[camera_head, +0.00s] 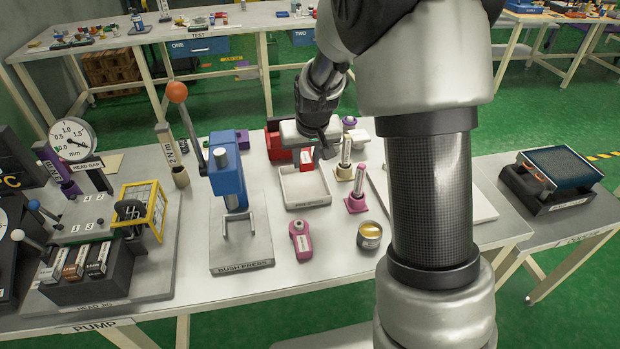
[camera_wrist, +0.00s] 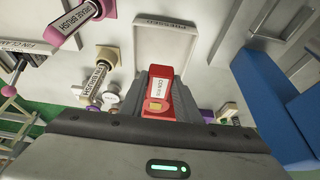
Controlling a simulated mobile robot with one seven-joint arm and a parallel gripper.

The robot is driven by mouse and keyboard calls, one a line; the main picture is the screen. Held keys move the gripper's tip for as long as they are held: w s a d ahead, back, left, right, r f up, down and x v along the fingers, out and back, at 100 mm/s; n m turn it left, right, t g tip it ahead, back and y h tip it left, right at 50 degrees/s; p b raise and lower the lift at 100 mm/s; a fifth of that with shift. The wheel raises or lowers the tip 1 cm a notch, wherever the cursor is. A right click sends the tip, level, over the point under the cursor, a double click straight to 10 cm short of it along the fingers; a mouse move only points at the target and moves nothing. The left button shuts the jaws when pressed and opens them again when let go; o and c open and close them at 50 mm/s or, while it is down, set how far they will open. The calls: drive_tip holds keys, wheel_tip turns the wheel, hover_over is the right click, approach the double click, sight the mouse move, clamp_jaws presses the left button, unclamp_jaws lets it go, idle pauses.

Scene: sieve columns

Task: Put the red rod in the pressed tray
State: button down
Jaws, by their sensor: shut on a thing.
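My gripper (camera_head: 307,160) is shut on the red rod (camera_wrist: 159,97), a red piece with a white label and a yellowish patch. The rod also shows in the head view (camera_head: 307,156), small and partly hidden by the jaws. The pressed tray (camera_head: 304,186) is a shallow white square tray, and the visible part of its floor is bare. My gripper holds the rod over or near the tray's far side in the head view. In the wrist view the tray (camera_wrist: 165,48) lies just beyond the rod, with its label PRESSED. I cannot tell the rod's exact height.
A blue bush press (camera_head: 228,175) stands left of the tray. Two brushes in stands, yellowish (camera_head: 344,160) and pink (camera_head: 356,195), stand close on the right. A pink bottle (camera_head: 300,240) and round tin (camera_head: 370,236) are in front. A red box (camera_head: 276,142) is behind.

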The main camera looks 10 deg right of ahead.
wheel_tip(320, 180, down, 10)
drive_tip(key=shift+r+b, duration=0.1)
drive_tip(key=shift+b, duration=0.7)
drive_tip(key=shift+f, duration=0.25)
drive_tip(key=c, duration=1.3)
unclamp_jaws()
drive_tip(key=shift+c, duration=0.2)
drive_tip(key=shift+r, duration=0.1)
